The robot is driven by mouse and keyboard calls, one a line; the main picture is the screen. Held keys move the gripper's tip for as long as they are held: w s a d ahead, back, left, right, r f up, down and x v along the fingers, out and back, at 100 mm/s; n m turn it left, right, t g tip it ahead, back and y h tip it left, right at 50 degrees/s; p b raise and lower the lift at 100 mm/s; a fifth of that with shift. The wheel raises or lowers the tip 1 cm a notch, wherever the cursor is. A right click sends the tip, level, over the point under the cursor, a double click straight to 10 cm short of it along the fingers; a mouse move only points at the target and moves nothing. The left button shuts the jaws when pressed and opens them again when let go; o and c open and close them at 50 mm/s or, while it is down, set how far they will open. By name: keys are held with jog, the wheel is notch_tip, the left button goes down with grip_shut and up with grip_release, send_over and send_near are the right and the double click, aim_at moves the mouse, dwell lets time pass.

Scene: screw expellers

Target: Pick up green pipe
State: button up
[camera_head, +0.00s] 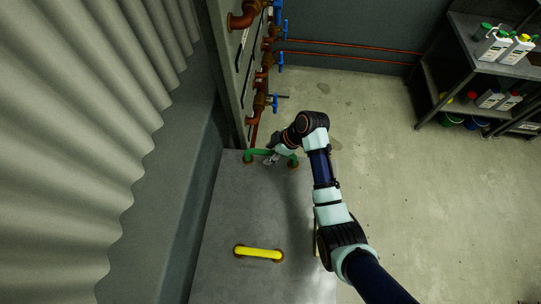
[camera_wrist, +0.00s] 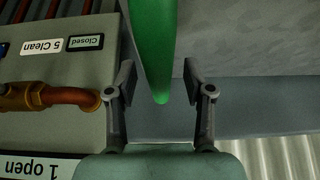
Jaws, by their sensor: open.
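The green pipe (camera_head: 259,152) lies at the far end of the grey table top, with brownish ends at its left and right. My gripper (camera_head: 271,159) is at the pipe, near its middle, and partly covers it. In the wrist view the green pipe (camera_wrist: 154,45) runs from the top edge down between the two fingers of my gripper (camera_wrist: 158,78). The fingers are open, with a gap showing on each side of the pipe. I cannot tell how deep the pipe sits between them.
A yellow pipe (camera_head: 259,253) lies nearer on the grey table (camera_head: 222,215). A panel with brown pipes and blue valves (camera_head: 273,103) stands just beyond the table. A shelf with bottles (camera_head: 482,70) is at the upper right. Open floor (camera_head: 430,200) lies to the right.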

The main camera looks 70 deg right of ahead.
grip_shut()
dwell(0.3)
jog(key=shift+r, duration=0.1)
notch_tip(320, 180, up, 20)
jog(key=p, duration=0.6)
jog(key=shift+r+p, duration=0.2)
jog(key=shift+p, duration=0.1)
